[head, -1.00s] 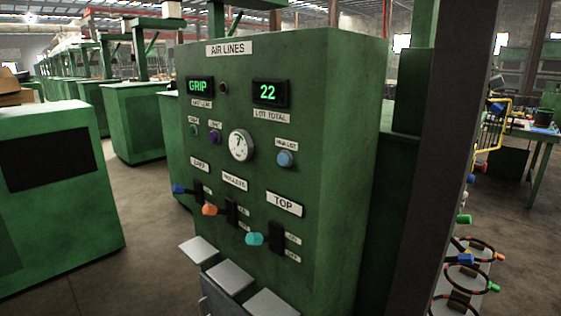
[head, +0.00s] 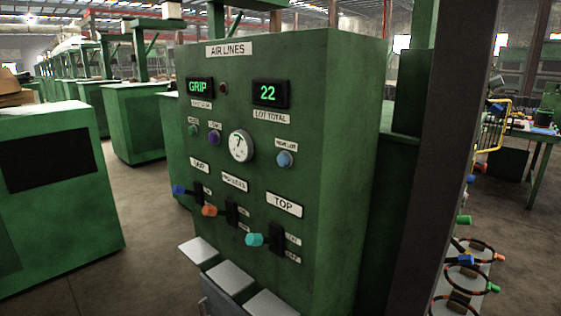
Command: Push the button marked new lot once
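The light blue round button (head: 284,159) sits on the right of the green control panel (head: 335,150). The small label above it (head: 286,144) is blurred but looks like "new lot". The panel is headed "AIR LINES". One display (head: 199,87) reads GRIP, and the lot total display (head: 269,93) reads 22. A green button (head: 193,131) and a purple button (head: 214,138) are on the left, beside a round white gauge (head: 241,146). Neither of my grippers is in view, and nothing touches the button.
Blue (head: 179,190), orange (head: 209,210) and teal (head: 254,239) lever knobs stick out low on the panel. Pale flat plates (head: 229,277) jut out below them. A dark post (head: 440,150) stands to the right, with hoses and coloured fittings beyond it. Green machines (head: 60,190) stand left.

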